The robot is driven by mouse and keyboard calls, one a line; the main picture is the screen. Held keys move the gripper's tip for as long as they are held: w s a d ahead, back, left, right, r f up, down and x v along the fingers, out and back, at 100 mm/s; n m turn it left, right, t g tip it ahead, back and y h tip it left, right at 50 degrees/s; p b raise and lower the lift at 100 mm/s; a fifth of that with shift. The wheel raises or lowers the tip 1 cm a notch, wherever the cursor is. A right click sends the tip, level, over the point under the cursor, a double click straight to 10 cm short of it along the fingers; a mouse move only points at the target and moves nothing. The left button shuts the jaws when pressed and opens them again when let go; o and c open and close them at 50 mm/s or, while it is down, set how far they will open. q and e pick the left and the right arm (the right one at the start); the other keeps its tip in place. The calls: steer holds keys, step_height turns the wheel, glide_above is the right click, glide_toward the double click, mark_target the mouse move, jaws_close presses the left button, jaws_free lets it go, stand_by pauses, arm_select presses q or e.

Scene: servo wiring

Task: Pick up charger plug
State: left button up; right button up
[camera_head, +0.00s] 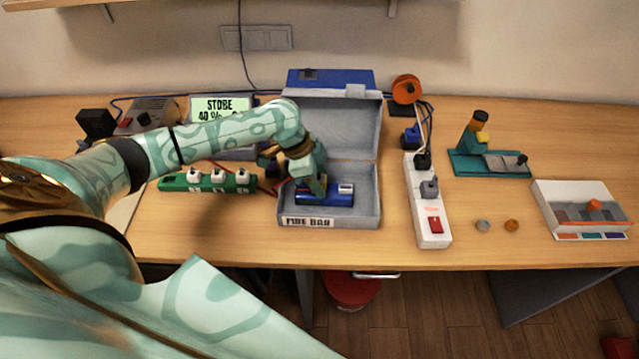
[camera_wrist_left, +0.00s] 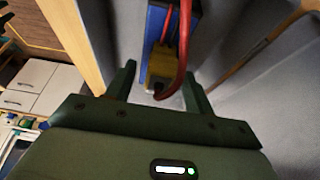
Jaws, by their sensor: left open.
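My left gripper (camera_head: 313,188) reaches down into the open grey box (camera_head: 368,212), over a blue battery-like block (camera_head: 338,198). In the left wrist view, the open fingers (camera_wrist_left: 160,82) stand on either side of a yellow connector (camera_wrist_left: 159,66) with a red cable (camera_wrist_left: 185,45). The connector sits at the end of the blue block (camera_wrist_left: 155,22). I cannot tell whether the fingers touch it, nor for sure whether it is the charger plug. A black plug (camera_head: 423,161) and a grey plug (camera_head: 429,188) sit in the white power strip (camera_head: 433,239). My right gripper is not in view.
The box's raised lid (camera_head: 345,125) stands behind my gripper. A green strip with white plugs (camera_head: 207,183) lies left of the box. A green stand (camera_head: 490,160) and a white tray (camera_head: 545,195) are at the right. The table front between box and power strip is clear.

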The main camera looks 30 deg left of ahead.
arm_select(q)
steer(key=shift+f, duration=0.2)
steer(key=shift+s+r, duration=0.1)
steer(key=c, duration=1.1)
steer(key=shift+r, duration=0.3)
step_height(320, 180, up, 2)
steer(key=shift+r+p, duration=0.25)
steer(key=shift+p, duration=0.25)
steer(key=s+r+p, duration=0.1)
steer(key=s+r, duration=0.2)
steer(key=s, duration=0.1)
steer(key=s+d+r+p, duration=0.1)
steer(key=s+r, duration=0.2)
steer(key=s, duration=0.2)
steer(key=s+r+p, duration=0.1)
steer(key=s+r, duration=0.3)
steer(key=s, duration=0.1)
steer(key=shift+d, duration=0.15)
